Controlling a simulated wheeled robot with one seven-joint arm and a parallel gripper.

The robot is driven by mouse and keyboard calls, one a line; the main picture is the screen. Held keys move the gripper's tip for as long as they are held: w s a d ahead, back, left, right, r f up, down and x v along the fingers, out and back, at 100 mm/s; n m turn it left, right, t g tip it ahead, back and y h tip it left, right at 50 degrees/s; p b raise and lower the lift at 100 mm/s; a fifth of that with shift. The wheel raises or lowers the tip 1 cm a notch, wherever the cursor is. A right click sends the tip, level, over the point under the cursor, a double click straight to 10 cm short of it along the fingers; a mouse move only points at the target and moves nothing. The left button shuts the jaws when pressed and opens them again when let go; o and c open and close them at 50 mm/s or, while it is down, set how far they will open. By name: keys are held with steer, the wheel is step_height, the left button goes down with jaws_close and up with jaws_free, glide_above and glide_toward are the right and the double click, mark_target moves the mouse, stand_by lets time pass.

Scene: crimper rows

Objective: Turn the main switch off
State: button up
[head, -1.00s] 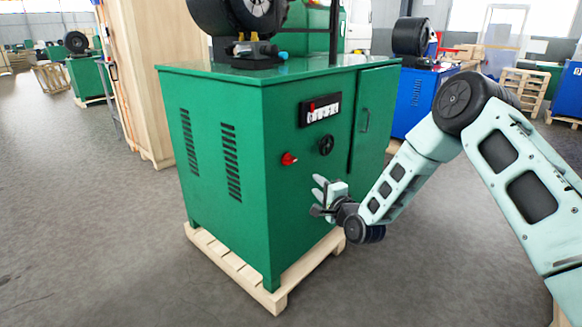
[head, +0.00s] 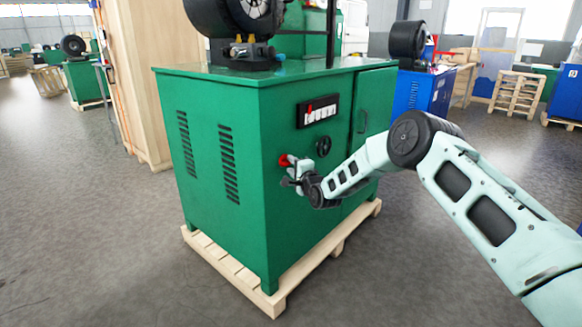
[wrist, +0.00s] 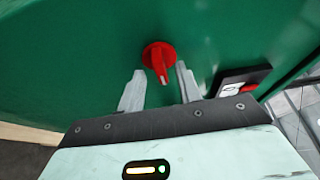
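The main switch (head: 285,160) is a small red rotary knob on the front face of the green cabinet (head: 215,165). In the wrist view the red switch (wrist: 159,60) shows a round base and a raised handle with a pale mark, pointing down and slightly right in the picture. My gripper (head: 290,178) is close in front of the switch in the head view and partly covers it. In the wrist view my gripper (wrist: 160,84) is open, with one pale finger on each side of the handle. I cannot tell whether the fingers touch it.
A black panel (head: 318,111) with a row of meters and a red element sits above the switch, and a black round knob (head: 323,146) to its right. The cabinet stands on a wooden pallet (head: 235,275). Open floor (head: 90,240) lies to the left.

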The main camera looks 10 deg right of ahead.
steer(key=shift+w+a, duration=0.15)
steer(key=shift+w, duration=0.45)
steer(key=shift+c, duration=0.3)
jaws_close()
